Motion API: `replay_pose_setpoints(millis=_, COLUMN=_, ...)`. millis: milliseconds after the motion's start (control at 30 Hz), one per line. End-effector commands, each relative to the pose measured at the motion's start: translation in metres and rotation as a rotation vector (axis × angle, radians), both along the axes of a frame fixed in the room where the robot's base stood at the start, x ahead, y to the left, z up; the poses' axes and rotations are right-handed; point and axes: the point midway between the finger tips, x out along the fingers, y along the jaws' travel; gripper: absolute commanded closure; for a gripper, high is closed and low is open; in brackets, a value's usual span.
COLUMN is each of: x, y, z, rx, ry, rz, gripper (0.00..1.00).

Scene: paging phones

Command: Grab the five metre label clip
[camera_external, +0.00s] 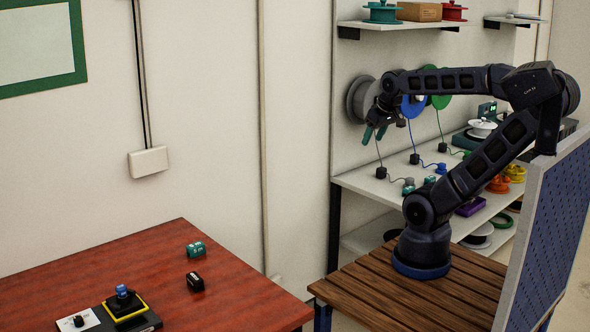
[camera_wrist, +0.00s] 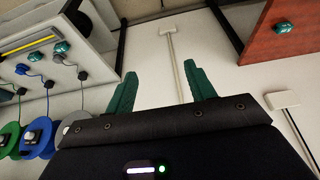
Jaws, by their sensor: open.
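My gripper (camera_external: 375,134) is open and empty, raised in front of the wall at the left end of the white bench; its two green fingers (camera_wrist: 160,84) stand apart in the wrist view. A teal clip with a pale label (camera_external: 196,249) lies on the red table, and a teal clip on red (camera_wrist: 282,25) shows in the wrist view. A black clip-like piece (camera_external: 195,281) lies near it. Another small teal piece (camera_external: 430,180) sits on the white bench, also in the wrist view (camera_wrist: 62,48). Their lettering is too small to read, so I cannot tell which says five metres.
Grey (camera_external: 361,99), blue (camera_external: 414,105) and green reels (camera_external: 440,101) hang on the wall, with cords running down to the bench (camera_external: 360,181). A control box with a blue knob (camera_external: 122,292) stands on the red table (camera_external: 240,295). A blue perforated panel (camera_external: 548,230) stands right of my base.

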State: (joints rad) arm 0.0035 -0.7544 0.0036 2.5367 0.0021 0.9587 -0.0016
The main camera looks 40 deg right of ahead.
Motion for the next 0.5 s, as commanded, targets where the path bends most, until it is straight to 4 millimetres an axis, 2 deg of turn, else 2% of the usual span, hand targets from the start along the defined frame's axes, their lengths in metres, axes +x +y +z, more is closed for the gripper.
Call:
replay_pose_setpoints(millis=167, x=0.013, y=0.005, z=0.006, rx=0.028, ry=0.019, rz=-0.027, gripper=0.45)
replay_pose_setpoints(millis=267, x=0.031, y=0.011, z=0.014, rx=0.064, ry=0.047, rz=-0.072, gripper=0.45)
replay_pose_setpoints(millis=500, x=0.086, y=0.036, z=0.028, rx=0.151, ry=0.135, rz=-0.221, gripper=0.45)
